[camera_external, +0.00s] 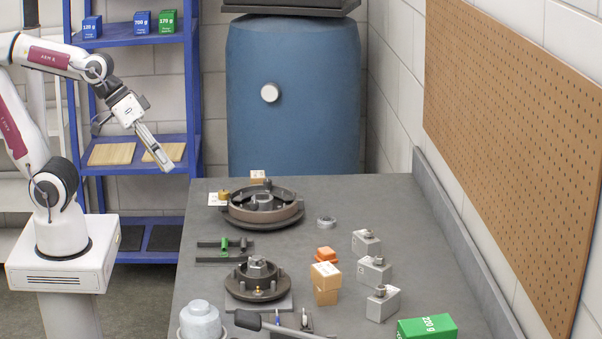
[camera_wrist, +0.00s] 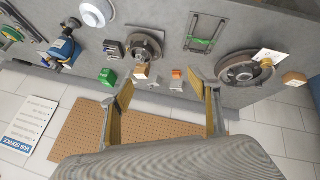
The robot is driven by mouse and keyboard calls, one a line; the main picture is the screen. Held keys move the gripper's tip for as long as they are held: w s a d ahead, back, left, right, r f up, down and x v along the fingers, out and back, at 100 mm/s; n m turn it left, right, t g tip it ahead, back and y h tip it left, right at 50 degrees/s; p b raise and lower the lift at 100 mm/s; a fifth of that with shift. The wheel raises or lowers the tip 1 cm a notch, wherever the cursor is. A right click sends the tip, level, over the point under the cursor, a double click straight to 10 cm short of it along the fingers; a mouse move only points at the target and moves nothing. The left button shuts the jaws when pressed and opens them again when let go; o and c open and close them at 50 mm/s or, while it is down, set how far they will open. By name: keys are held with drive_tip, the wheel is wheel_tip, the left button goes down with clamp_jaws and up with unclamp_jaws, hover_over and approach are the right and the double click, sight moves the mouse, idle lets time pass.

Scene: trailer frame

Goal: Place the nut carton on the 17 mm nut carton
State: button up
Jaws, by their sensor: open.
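Two tan cartons stand near the middle of the table in the external view, an upper carton (camera_external: 325,269) that appears to sit on a lower carton (camera_external: 326,296). Tan cardboard also shows in the wrist view (camera_wrist: 142,71). Another tan carton (camera_external: 257,177) stands at the table's far end, by the large drum assembly; it also shows at the right of the wrist view (camera_wrist: 294,79). Size labels are too small to read. My gripper (camera_external: 165,162) is raised left of the table, away from the cartons. Its fingers (camera_wrist: 164,102) are spread with nothing between them.
The large drum assembly (camera_external: 263,205) and a smaller hub (camera_external: 257,279) occupy the table's left half. Several grey boxes (camera_external: 366,243) with metal parts on top line the right side, near a green box (camera_external: 427,327). An orange part (camera_external: 326,253) sits behind the stack. A pegboard wall (camera_external: 520,140) bounds the right.

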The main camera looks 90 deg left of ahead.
drive_tip(key=s+a+f+m+g+y, duration=0.1)
drive_tip(key=s+a+f+m, duration=0.1)
drive_tip(key=s+a, duration=0.3)
drive_tip(key=shift+s+a+m+y, duration=0.25)
drive_tip(key=shift+s+m+y, duration=0.15)
drive_tip(key=shift+s+m, duration=0.65)
drive_tip(key=shift+s+n, duration=0.2)
drive_tip(key=shift+n, duration=0.05)
